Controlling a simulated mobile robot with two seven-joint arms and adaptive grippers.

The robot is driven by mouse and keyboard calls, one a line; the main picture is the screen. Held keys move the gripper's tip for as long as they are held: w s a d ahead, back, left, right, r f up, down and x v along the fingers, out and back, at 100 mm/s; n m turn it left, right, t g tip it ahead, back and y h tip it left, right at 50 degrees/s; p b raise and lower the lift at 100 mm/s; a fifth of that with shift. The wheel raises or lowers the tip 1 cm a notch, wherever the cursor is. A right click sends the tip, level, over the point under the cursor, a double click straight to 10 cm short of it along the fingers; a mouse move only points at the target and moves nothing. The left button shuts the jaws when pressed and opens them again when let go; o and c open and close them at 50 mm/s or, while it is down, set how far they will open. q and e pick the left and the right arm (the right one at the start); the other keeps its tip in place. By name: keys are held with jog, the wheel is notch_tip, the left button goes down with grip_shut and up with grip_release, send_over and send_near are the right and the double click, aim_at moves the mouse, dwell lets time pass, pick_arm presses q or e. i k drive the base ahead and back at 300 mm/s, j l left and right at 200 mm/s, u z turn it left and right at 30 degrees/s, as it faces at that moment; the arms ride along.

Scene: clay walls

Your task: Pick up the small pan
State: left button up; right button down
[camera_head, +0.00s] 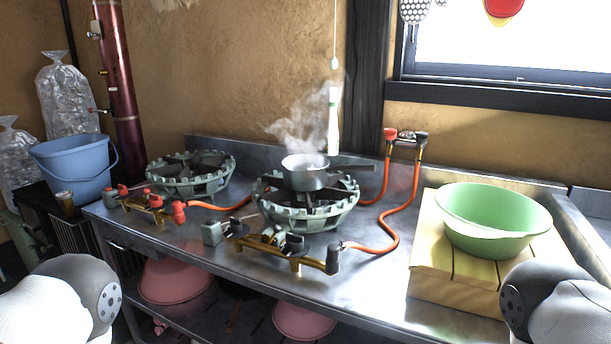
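The small pan (305,175) is grey metal and sits upright on the right-hand gas burner (305,205) on the steel counter. Its dark handle (352,167) points to the right. Steam rises above the pan, and its contents cannot be made out. Parts of my two arms show at the bottom left and bottom right corners, both well apart from the pan. Neither gripper is in view.
A second burner (190,174) stands empty at the left. Orange hoses (392,232) and brass valves cross the counter. A green basin (492,225) sits on a wooden board (455,275) at the right. A blue bucket (75,170) stands far left.

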aim_at(313, 179)
jog(key=i+j+z, duration=0.3)
jog(key=j+z, duration=0.15)
jog(key=j, duration=0.4)
jog(key=i+j+z, duration=0.15)
jog(key=j+z, duration=0.35)
jog(key=j, duration=0.35)
jog(key=j+z, duration=0.45)
jog(key=j, duration=0.5)
